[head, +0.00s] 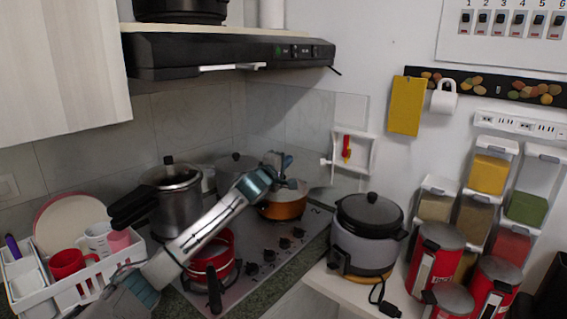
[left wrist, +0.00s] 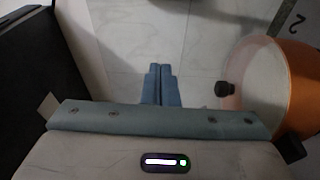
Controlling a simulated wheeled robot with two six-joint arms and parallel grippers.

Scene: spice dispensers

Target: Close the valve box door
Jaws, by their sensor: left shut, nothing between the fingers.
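The valve box (head: 369,153) is a small white box on the wall right of the cooktop. A red valve handle (head: 346,149) shows inside it, so its front is not covered. A small white knob (head: 325,161) sticks out at its left side; I cannot clearly make out the door's outline. My left gripper (head: 286,161) is above the orange pot, left of the valve box and apart from it in the picture. In the left wrist view its blue fingers (left wrist: 160,84) are together and empty. My right gripper is not in view.
The orange pot (head: 284,209) is below my left gripper and shows at right in the left wrist view (left wrist: 285,85). A range hood (head: 230,55) hangs above. A steel pressure cooker (head: 178,205), a red pot (head: 213,262) and a rice cooker (head: 365,245) stand around.

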